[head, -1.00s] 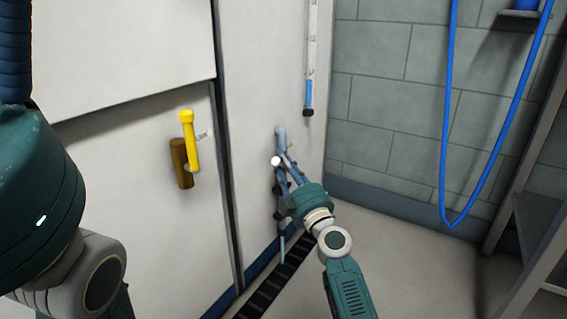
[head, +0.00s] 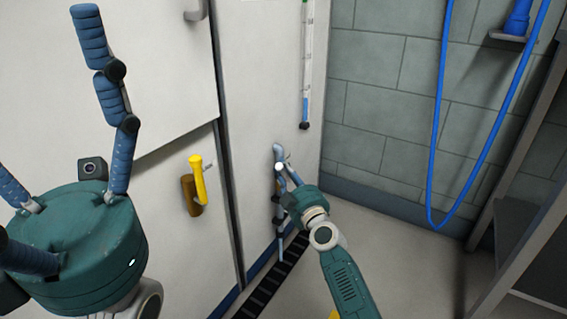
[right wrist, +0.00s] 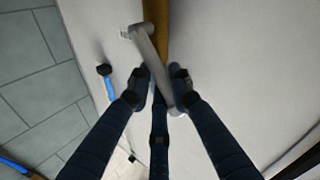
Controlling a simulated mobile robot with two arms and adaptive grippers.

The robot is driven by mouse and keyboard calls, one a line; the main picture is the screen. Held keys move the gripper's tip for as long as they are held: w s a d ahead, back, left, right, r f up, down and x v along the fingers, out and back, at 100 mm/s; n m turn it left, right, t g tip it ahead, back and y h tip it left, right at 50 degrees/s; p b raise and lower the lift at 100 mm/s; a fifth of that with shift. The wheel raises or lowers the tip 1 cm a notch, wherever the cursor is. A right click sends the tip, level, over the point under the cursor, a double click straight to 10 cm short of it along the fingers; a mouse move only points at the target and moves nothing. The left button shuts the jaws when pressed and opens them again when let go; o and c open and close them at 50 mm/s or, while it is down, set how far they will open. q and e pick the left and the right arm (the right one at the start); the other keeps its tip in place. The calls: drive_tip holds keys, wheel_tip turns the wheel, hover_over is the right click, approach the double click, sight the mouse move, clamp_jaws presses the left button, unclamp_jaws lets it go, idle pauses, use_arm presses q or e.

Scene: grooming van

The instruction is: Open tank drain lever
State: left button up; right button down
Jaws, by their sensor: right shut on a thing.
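A grey lever (right wrist: 150,52) stands at the white panel in the right wrist view, beside a brown-gold cylinder (right wrist: 156,22). My right gripper (right wrist: 160,88) is shut on this lever, its dark fingers on either side of it.
A yellow handle (head: 198,178) with a brown cylinder (head: 189,196) is on the left panel. A gauge tube (head: 306,70) hangs above the right gripper. A blue hose (head: 433,155) loops by the block wall. A shelf frame (head: 520,215) stands at right.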

idle(0.3)
drive_tip(key=c, duration=1.6)
unclamp_jaws()
drive_tip(key=shift+o, duration=0.2)
drive_tip(key=v, duration=1.2)
drive_tip(key=shift+d, duration=0.1)
